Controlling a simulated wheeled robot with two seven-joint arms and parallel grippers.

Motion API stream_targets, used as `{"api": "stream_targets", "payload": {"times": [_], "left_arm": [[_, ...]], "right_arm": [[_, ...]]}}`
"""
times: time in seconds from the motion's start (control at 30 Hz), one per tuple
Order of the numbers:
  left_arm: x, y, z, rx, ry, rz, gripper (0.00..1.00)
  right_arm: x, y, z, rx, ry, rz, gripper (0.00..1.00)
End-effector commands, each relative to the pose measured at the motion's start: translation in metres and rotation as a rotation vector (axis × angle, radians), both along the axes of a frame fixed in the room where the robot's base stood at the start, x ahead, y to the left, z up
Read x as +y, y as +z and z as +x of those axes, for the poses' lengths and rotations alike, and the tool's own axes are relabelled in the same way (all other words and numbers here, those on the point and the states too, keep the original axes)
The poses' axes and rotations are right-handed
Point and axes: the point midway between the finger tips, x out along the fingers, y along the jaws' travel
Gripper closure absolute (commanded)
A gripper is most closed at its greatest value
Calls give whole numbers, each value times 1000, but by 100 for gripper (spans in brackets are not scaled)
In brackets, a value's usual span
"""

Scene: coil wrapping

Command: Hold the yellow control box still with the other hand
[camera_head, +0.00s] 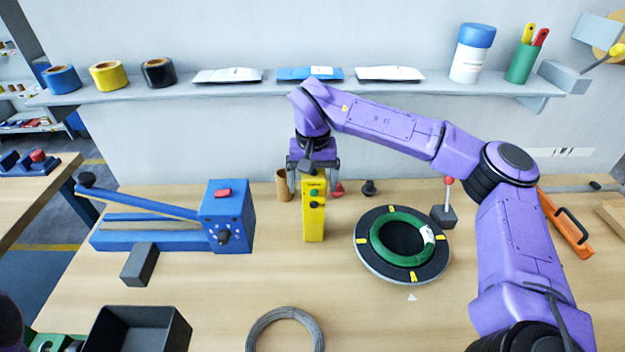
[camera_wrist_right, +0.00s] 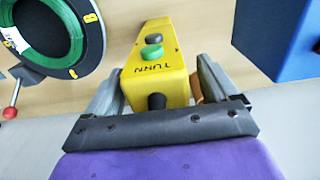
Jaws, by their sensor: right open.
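The yellow control box (camera_head: 314,222) stands upright on the wooden table, with a green button and a dark button on its face. My right gripper (camera_head: 313,172) is above and around the top of the box, pointing down. In the right wrist view the yellow control box (camera_wrist_right: 160,65) sits between the two open fingers of my right gripper (camera_wrist_right: 160,88); I cannot tell whether either finger touches it.
A round black turntable (camera_head: 437,262) with a green coil (camera_head: 380,254) stands right of the box. A blue lever tool (camera_head: 228,205) stands left. A black bin (camera_head: 180,335) and a grey wire ring (camera_head: 254,335) lie at the front. A shelf (camera_head: 210,90) runs along the wall behind.

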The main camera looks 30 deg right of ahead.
Motion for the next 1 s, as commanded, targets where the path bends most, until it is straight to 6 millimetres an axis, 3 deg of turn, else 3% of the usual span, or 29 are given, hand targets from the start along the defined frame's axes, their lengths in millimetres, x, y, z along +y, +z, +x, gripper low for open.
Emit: {"api": "stream_targets", "payload": {"times": [0.33, 0.37, 0.5, 0.57, 1.0], "left_arm": [[0, 1, 0, 0, 0, 0, 100], [0, 1, 0, 0, 0, 0, 100], [0, 1, 0, 0, 0, 0, 100], [0, 1, 0, 0, 0, 0, 100], [0, 1, 0, 0, 0, 0, 100]], "right_arm": [[0, -8, 0, -3, 1, 0, 13], [0, -8, 0, -2, 1, 0, 19], [0, -8, 0, -2, 1, 0, 65], [0, -8, 0, -2, 1, 0, 82], [0, -8, 0, -2, 1, -1, 83]]}}
